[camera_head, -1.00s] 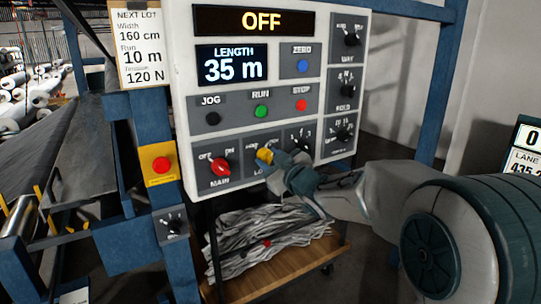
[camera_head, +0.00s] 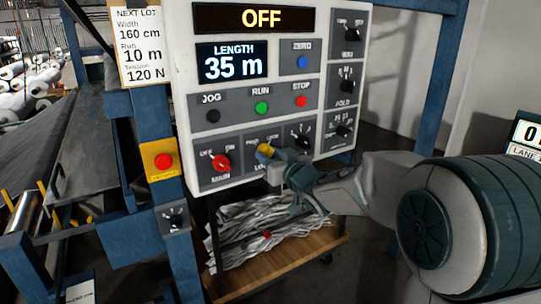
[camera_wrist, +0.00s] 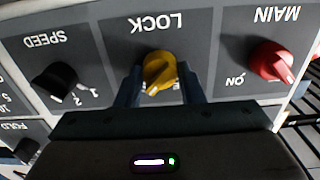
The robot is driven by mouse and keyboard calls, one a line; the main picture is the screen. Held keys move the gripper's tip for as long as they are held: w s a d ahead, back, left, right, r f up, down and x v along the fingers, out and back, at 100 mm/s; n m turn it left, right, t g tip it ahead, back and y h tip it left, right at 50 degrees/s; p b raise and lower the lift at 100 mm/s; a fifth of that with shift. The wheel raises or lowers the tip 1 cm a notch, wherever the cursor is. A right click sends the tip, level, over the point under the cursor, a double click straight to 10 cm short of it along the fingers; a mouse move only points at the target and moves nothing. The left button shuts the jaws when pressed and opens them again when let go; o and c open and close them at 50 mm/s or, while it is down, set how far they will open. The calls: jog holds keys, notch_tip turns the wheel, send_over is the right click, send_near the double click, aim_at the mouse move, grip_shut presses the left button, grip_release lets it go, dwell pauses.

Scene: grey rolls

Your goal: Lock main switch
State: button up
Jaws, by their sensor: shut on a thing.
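The yellow LOCK knob (camera_head: 265,150) is on the lower row of the white control panel (camera_head: 183,100). My gripper (camera_wrist: 160,88) is shut on this knob, with one finger on each side of it in the wrist view. The knob's white mark points down and slightly left in the upside-down wrist view; its position labels are mostly hidden. The red MAIN switch (camera_head: 221,162) is just left of the LOCK knob in the head view, and its mark points toward OFF. It also shows at the right of the wrist view (camera_wrist: 272,61). The display (camera_head: 262,18) reads OFF.
The black SPEED knob (camera_wrist: 55,82) is beside the LOCK knob. A red stop button (camera_head: 163,161) on a yellow plate is left of the panel. A wooden cart (camera_head: 290,265) with grey scrap stands below. A blue post (camera_head: 436,90) rises at the right.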

jog(key=o, duration=1)
jog(key=shift+d, duration=0.1)
jog(key=b+v, duration=0.1)
jog(key=v, duration=1.2)
jog(key=shift+s+d, duration=0.2)
jog(key=shift+s, duration=0.15)
jog(key=s+d+f+m+g+h, duration=0.3)
jog(key=s+d+f+m+h, duration=0.25)
jog(key=d+f+h, duration=0.4)
jog(key=s+f+g, duration=0.1)
jog(key=s+g, duration=0.2)
jog(key=s, duration=0.2)
jog(key=s+f+m+g, duration=0.1)
jog(key=s+f+g, duration=0.1)
jog(key=s, duration=0.4)
jog(key=s+f+g, duration=0.2)
jog(key=s+g, duration=0.2)
jog(key=s, duration=0.1)
jog(key=shift+s+d+f+h+p, duration=0.25)
jog(key=shift+s+d+p, duration=0.1)
jog(key=shift+s+d, duration=0.05)
